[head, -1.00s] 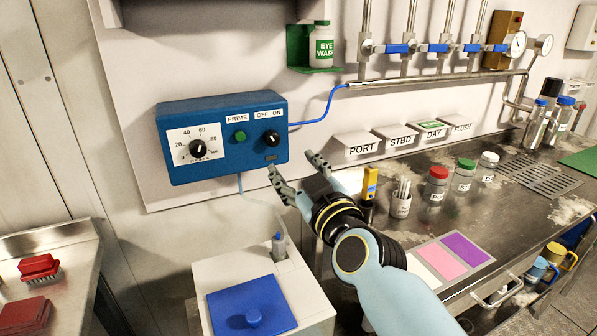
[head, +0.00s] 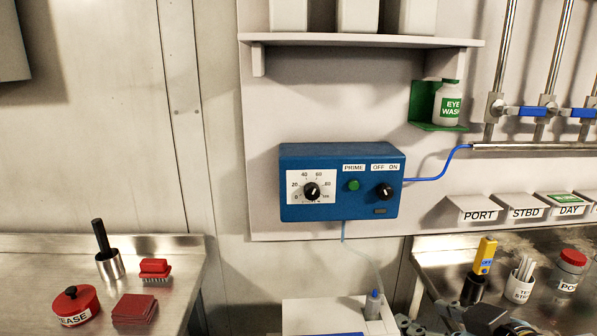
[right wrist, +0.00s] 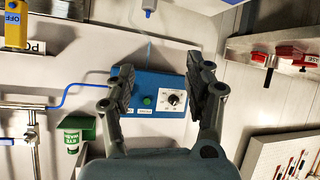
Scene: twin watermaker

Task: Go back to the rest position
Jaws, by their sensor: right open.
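My right gripper (right wrist: 160,68) is open and empty in the right wrist view, its two fingers spread wide. In the head view only parts of it show at the bottom edge, below the control box. The blue control box (head: 341,205) hangs on the wall, with a dial (head: 312,191), a green PRIME button (head: 353,185) and a black OFF/ON knob (head: 384,191). The same box (right wrist: 150,120) shows beyond my fingers in the right wrist view, apart from them as far as I can tell. My left gripper is not in view.
A steel bench (head: 190,262) at left holds a red tub (head: 76,304), a brush (head: 155,268) and red pads (head: 135,309). At right, a counter bears a yellow tool (head: 485,255) and a red-capped jar (head: 571,268). A shelf (head: 360,41) and an eyewash bottle (head: 448,105) are above.

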